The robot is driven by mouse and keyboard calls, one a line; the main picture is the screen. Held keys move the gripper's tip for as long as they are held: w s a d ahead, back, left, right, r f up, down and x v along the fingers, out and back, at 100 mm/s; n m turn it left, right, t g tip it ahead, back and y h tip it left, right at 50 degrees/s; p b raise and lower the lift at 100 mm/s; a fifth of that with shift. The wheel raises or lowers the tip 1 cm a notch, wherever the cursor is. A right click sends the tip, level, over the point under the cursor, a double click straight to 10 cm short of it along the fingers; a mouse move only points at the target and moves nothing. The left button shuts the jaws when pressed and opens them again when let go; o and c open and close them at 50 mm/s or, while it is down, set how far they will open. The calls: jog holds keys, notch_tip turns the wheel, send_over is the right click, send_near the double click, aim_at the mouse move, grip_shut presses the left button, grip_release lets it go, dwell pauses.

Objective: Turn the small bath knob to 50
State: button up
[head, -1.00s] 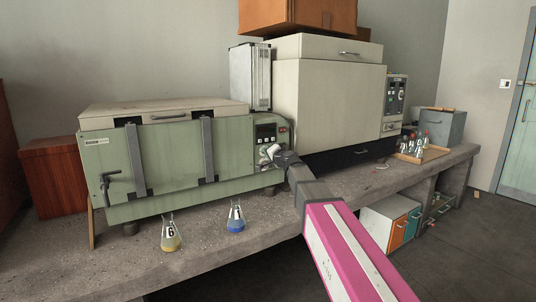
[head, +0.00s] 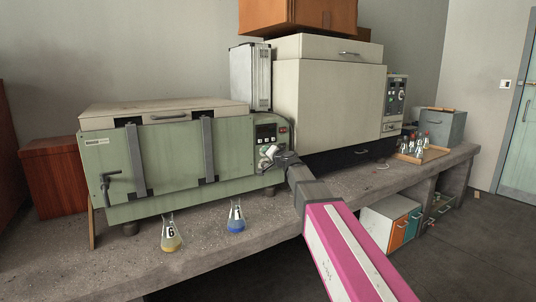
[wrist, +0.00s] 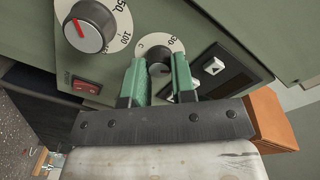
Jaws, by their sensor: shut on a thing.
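The small bath knob (wrist: 158,69) is in the upper middle of the wrist view, on a white dial plate (wrist: 170,42) with partly hidden numbers. My gripper (wrist: 160,66) has its two green fingers on either side of this knob and is shut on it. The fingers hide much of the knob, and I cannot read its setting. In the head view my gripper (head: 272,156) is at the right end of the green bath (head: 170,155), in front of its control panel.
A larger knob (wrist: 88,27) with a red pointer is left of my gripper. A red switch (wrist: 86,86) is below it, and a dark display panel (wrist: 228,72) is to the right. Two flasks, yellow (head: 171,242) and blue (head: 236,225), stand on the bench (head: 120,268) before the bath.

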jog(key=o, duration=0.9)
jog(key=shift+s, duration=0.1)
jog(key=v, duration=1)
jog(key=shift+s+d, duration=0.25)
jog(key=shift+s, duration=0.05)
jog(key=shift+f, duration=0.1)
